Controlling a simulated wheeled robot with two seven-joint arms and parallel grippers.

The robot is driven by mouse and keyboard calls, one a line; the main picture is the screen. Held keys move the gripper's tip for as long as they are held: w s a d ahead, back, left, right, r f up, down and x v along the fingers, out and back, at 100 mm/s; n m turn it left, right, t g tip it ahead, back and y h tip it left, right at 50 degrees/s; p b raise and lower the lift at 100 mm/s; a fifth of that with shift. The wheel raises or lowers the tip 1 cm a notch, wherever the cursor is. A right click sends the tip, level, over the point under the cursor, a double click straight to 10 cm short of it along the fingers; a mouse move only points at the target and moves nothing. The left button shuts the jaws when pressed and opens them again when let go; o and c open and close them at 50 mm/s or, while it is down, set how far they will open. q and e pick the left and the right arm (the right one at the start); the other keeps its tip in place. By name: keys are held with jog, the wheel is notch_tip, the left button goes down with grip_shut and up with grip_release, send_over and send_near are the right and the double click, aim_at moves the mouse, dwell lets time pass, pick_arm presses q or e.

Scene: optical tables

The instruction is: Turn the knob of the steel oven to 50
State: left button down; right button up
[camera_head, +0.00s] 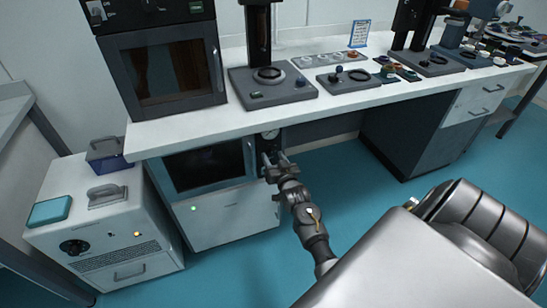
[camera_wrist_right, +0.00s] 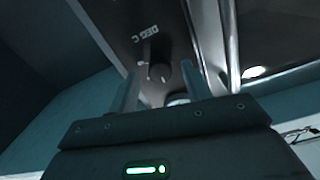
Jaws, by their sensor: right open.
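The steel oven (camera_head: 235,214) stands under the bench, with a dark window and a vertical door handle. Its control strip is on the right of the front, with a round dial (camera_head: 269,134) at the top. My right gripper (camera_head: 274,160) is open in front of this strip. In the right wrist view the dark knob (camera_wrist_right: 160,72) shows beyond and between the fingers of my right gripper (camera_wrist_right: 170,82), near lettering that reads "DEG C". The knob's scale is too dim to read, and I cannot tell whether the fingers touch it. My left gripper is not in view.
The white bench top (camera_head: 210,122) overhangs the oven and carries a black oven (camera_head: 165,70) and several instruments. A white cabinet (camera_head: 110,215) with a black knob stands left of the steel oven. Blue floor (camera_head: 345,185) is open to the right.

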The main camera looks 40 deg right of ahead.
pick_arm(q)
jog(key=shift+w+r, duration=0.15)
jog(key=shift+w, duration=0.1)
pick_arm(e)
jog(key=shift+w+d, duration=0.15)
jog(key=shift+w, duration=0.3)
jog(key=shift+c, duration=0.2)
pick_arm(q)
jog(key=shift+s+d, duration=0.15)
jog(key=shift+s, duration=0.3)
pick_arm(e)
jog(key=c, duration=1)
jog(key=shift+o, duration=0.2)
jog(key=shift+m, duration=0.4)
jog(key=m+p, duration=0.4)
jog(key=m, duration=0.4)
jog(key=shift+m+p, duration=0.4)
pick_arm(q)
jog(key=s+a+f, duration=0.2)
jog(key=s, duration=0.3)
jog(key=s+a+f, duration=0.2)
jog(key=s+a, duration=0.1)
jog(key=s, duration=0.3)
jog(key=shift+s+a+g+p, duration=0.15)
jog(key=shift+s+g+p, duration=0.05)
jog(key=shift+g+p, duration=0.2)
pick_arm(e)
jog(key=shift+m, duration=1.1)
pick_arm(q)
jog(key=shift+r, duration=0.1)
